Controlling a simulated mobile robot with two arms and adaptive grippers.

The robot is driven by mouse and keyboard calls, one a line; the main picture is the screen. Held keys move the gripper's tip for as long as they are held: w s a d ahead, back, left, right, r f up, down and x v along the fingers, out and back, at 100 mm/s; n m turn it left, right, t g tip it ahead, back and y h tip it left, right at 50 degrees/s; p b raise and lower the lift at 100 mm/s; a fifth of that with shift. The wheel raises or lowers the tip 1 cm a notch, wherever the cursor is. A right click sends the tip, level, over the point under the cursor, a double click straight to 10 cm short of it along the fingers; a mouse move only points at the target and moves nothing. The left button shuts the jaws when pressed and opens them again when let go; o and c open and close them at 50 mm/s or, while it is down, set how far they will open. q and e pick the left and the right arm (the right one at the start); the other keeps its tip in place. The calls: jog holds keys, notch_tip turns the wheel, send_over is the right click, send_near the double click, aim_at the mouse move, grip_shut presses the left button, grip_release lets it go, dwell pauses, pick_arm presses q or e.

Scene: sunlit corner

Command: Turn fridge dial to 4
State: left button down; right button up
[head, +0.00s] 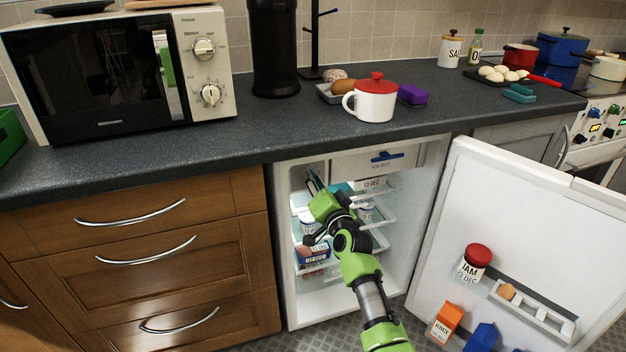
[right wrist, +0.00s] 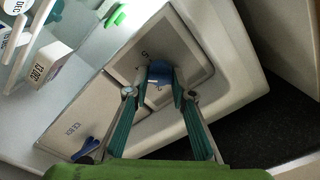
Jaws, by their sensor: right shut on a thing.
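The fridge dial (right wrist: 160,72) is a small blue knob on a pale recessed panel inside the fridge (head: 293,285). My right gripper (right wrist: 158,90) is shut on the dial, with one teal finger on each side of it. In the head view my right gripper (head: 314,182) reaches into the upper left of the open fridge, and its own hand and arm hide the dial there. Small marks stand around the dial; they are too small to read surely, so its setting cannot be told. My left gripper is in neither view.
The ice box (head: 345,166) is beside my right gripper. Shelves with food lie below. The worktop (head: 240,140) overhangs the fridge.

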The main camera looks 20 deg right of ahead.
jog(key=o, duration=1.1)
jog(key=shift+s, duration=0.1)
jog(key=s, duration=1.1)
jog(key=shift+s+d, duration=0.2)
jog(key=shift+s, duration=0.2)
